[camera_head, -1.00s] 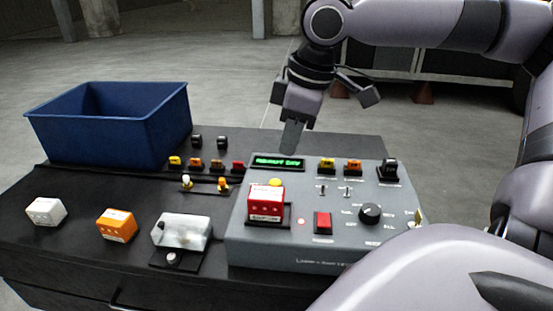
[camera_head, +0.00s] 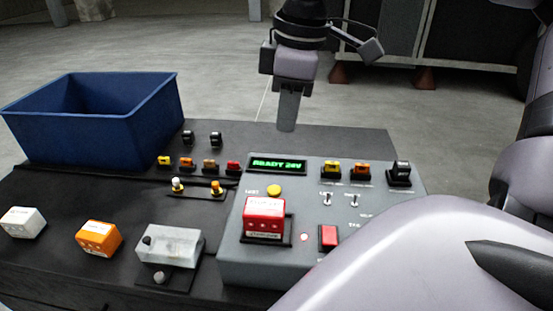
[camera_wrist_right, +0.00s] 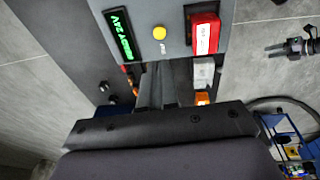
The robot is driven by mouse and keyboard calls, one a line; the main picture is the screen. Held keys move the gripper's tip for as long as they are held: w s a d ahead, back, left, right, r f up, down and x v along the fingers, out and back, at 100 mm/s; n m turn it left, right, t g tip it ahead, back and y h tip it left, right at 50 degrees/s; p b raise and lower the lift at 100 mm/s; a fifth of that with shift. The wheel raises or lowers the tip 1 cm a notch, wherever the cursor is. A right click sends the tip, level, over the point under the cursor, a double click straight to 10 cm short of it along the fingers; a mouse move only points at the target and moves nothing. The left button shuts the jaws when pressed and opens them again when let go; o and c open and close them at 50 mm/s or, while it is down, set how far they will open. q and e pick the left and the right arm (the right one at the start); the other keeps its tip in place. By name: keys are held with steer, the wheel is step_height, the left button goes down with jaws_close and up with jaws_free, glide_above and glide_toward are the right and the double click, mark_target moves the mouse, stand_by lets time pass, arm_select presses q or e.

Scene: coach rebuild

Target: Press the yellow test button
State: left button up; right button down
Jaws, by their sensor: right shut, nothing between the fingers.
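The yellow test button (camera_head: 274,190) is a round cap on the grey test panel (camera_head: 300,262), behind a red block and below the green-lettered display (camera_head: 278,165). It also shows in the right wrist view (camera_wrist_right: 159,33), clear of the fingers. My right gripper (camera_head: 287,127) is shut and empty, pointing down above the black bench behind the panel's display. In the right wrist view its shut fingers (camera_wrist_right: 156,82) point toward the panel, apart from the button. My left gripper is not in view.
The red block (camera_head: 264,208) stands in a socket close to the button. Toggle switches (camera_head: 327,199) and a red rocker (camera_head: 328,236) are to the right. A blue bin (camera_head: 95,125) stands at the left. White (camera_head: 23,222) and orange (camera_head: 99,237) blocks lie at the front left.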

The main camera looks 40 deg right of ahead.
steer(key=b, duration=0.3)
glide_toward(275, 189)
steer(key=f, duration=0.5)
steer(key=shift+w+a+f, duration=0.1)
steer(key=shift+w, duration=0.15)
steer(key=shift+w+f, duration=0.15)
steer(key=shift+f, duration=0.65)
